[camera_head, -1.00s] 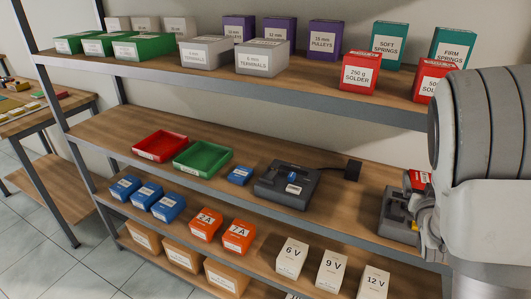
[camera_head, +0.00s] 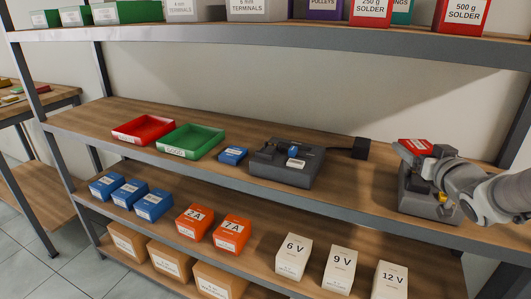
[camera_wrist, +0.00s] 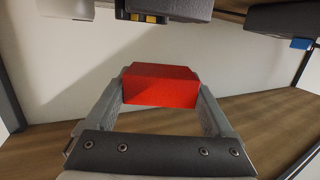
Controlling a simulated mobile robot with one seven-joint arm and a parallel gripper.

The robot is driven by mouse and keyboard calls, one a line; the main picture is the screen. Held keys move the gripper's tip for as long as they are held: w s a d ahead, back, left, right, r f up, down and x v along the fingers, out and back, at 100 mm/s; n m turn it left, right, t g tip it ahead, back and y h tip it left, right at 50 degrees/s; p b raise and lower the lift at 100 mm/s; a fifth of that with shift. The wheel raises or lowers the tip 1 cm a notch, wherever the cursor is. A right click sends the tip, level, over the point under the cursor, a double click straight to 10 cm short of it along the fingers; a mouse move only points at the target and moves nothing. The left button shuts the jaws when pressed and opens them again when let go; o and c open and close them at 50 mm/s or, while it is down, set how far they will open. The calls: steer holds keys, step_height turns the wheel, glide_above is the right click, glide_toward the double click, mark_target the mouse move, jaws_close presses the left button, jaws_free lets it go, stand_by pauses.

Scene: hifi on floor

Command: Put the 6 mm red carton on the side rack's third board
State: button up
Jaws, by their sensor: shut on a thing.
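A small red carton (camera_head: 415,146) with a white label is held in my gripper (camera_head: 428,157) at the right of the head view, above the middle board (camera_head: 340,190). The label is too small to read. In the wrist view the carton (camera_wrist: 160,86) sits between the two fingertips, which press on its sides. It is clear of the board there. A dark grey device with a yellow part (camera_head: 413,200) stands below and behind my gripper in the head view. A wooden unit (camera_head: 40,112) at the far left may be the side rack; its boards are partly cut off.
Red cartons (camera_head: 464,12) stand on the upper board. Blue, orange and white boxes fill the lower board's front. A post stands at the right.

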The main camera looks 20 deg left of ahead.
steer(key=b, duration=0.5)
glide_above(356, 190)
step_height(356, 190, down, 7)
steer(key=shift+a+f, duration=0.1)
steer(key=shift+f, duration=0.05)
steer(key=shift+f+b, duration=0.45)
steer(key=shift+f, duration=1.4)
steer(key=shift+f, duration=0.15)
steer(key=o, duration=1.4)
steer(key=shift+c, duration=0.2)
